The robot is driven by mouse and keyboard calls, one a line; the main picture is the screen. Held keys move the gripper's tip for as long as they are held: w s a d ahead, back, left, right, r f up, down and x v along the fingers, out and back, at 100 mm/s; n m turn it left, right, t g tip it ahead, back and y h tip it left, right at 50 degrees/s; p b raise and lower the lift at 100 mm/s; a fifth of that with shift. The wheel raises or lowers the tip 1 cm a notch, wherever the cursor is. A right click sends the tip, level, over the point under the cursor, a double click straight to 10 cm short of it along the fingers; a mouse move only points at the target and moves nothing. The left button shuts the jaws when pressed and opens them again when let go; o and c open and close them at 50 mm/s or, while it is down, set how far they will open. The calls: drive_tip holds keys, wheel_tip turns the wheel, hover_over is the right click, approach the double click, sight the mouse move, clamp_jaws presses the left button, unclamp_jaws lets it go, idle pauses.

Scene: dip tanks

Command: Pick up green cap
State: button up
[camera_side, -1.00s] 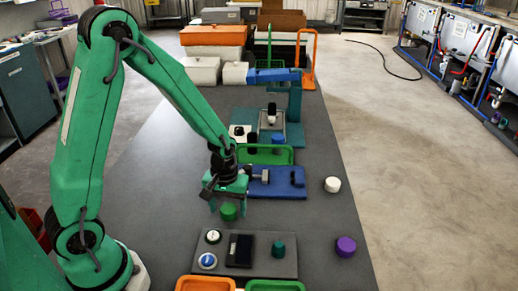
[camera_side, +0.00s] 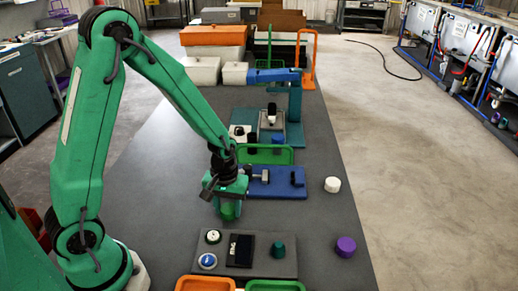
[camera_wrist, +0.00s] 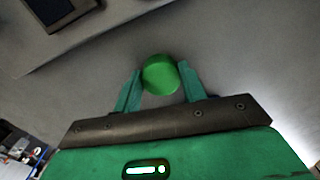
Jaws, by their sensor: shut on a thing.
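The green cap (camera_side: 229,211) is a small round cap on the dark grey table, in front of the blue fixture. My gripper (camera_side: 229,207) is down around it, with its fingers shut on its sides. In the wrist view the green cap (camera_wrist: 160,75) sits between the two fingertips of my gripper (camera_wrist: 160,83). Its round top is in view, and part of its side is hidden by the fingers. I cannot tell whether it still touches the table.
A grey panel (camera_side: 216,262) with buttons, a dark display (camera_side: 241,249) and a teal knob (camera_side: 278,249) lies just in front. The blue fixture (camera_side: 277,188) stands close behind. A white cap (camera_side: 332,184) and a purple cap (camera_side: 346,246) are to the right. Table to the left is clear.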

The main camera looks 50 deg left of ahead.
sight(228, 210)
drive_tip(key=shift+r, duration=0.1)
drive_tip(key=shift+r, duration=0.7)
wheel_tip(228, 210, up, 3)
drive_tip(key=shift+d+f, duration=0.1)
drive_tip(key=shift+d, duration=0.05)
drive_tip(key=s+d+r, duration=0.5)
drive_tip(key=d+r, duration=0.1)
drive_tip(key=d, duration=0.4)
drive_tip(key=shift+s+r, duration=0.3)
